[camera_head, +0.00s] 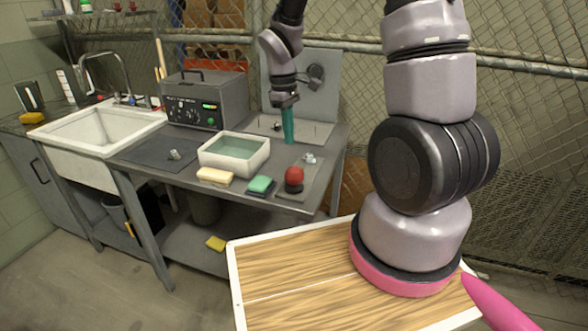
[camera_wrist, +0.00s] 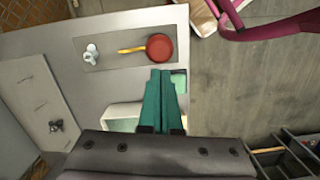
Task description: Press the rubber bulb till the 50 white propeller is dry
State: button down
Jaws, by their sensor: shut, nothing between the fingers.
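The red rubber bulb (camera_head: 294,174) sits on a small grey plate (camera_head: 298,194) near the bench's front right corner. The wrist view shows the bulb (camera_wrist: 161,47) with a yellow nozzle pointing at a small pale propeller (camera_wrist: 91,52) beside it on the plate. That propeller also shows in the head view (camera_head: 310,158). Its marking and any wetness are too small to tell. My gripper (camera_head: 289,141), with teal fingers, is shut and empty. It hangs above the bench behind the bulb, apart from it. The wrist view shows the shut fingertips (camera_wrist: 161,72) short of the bulb.
A white-rimmed water tank (camera_head: 263,158) stands left of the bulb. A green sponge (camera_head: 261,184) and a cream sponge (camera_head: 215,176) lie in front. Another small propeller (camera_head: 175,155) lies on a dark mat (camera_head: 140,154). A grey control box (camera_head: 205,98) stands behind.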

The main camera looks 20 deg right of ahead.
aim_at(292, 167)
jog(key=f, duration=0.5)
jog(key=shift+s+d+f, duration=0.2)
jog(key=shift+d+f, duration=0.05)
jog(key=shift+f, duration=0.7)
jog(key=shift+f, duration=1.05)
jog(key=shift+w+a+r, duration=0.25)
jog(key=shift+w+a, duration=0.25)
jog(key=shift+w, duration=0.05)
jog(key=shift+w+a+r, duration=0.25)
jog(key=shift+w+a, duration=0.25)
jog(key=shift+w, duration=0.05)
jog(key=shift+r, duration=0.1)
